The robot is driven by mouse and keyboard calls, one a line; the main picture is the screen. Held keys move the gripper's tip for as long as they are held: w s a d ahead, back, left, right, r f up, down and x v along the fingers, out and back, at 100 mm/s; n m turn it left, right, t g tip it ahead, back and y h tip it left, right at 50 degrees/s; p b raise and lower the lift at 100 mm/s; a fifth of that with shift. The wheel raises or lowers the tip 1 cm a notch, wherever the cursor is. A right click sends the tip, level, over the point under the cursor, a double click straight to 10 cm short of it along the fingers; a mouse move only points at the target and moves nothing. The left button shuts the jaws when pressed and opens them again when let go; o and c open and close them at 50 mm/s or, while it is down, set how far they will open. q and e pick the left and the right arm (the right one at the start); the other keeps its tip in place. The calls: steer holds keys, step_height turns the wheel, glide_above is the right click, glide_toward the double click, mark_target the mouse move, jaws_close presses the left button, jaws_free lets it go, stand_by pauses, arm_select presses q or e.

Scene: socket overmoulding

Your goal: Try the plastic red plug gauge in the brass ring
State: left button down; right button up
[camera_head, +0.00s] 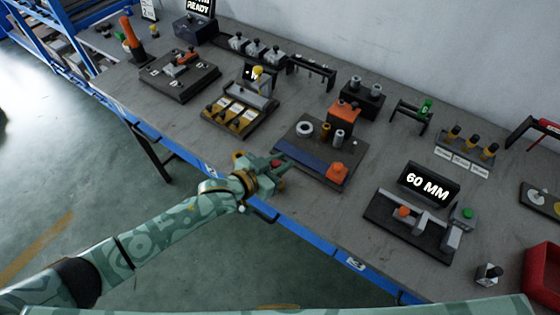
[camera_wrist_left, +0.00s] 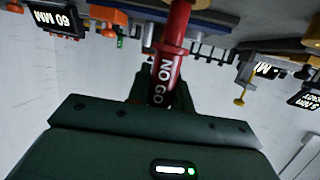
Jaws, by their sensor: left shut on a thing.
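My left gripper (camera_head: 272,170) is shut on the red plug gauge (camera_wrist_left: 172,58). In the left wrist view the gauge is a red stepped cylinder with white "NO GO" lettering, standing out from between the fingers; its far end runs out of the frame. In the head view only a small red bit of the gauge (camera_head: 276,163) shows. A brass-coloured ring (camera_head: 325,131) stands on a dark board (camera_head: 308,160), between a pale ring and a grey one. The gripper is in front of the board, at its near left corner, and the gauge is apart from the ring. My right gripper is out of view.
An orange block (camera_head: 337,172) sits at the board's front right and another (camera_head: 344,112) behind the rings. A "60 MM" display (camera_head: 429,184) and fixture stand to the right. A yellow-striped fixture (camera_head: 240,105) is to the left. The blue bench edge (camera_head: 300,222) runs along the front.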

arm_select(q)
steer(key=shift+f+b, duration=0.8)
steer(key=shift+f, duration=0.55)
stand_by(0.9)
steer(key=shift+r, duration=0.1)
stand_by(0.6)
steer(key=shift+r+p, duration=1.55)
steer(key=shift+p, duration=0.15)
steer(key=shift+r, duration=0.1)
step_height(320, 180, up, 5)
steer(key=p, duration=0.5)
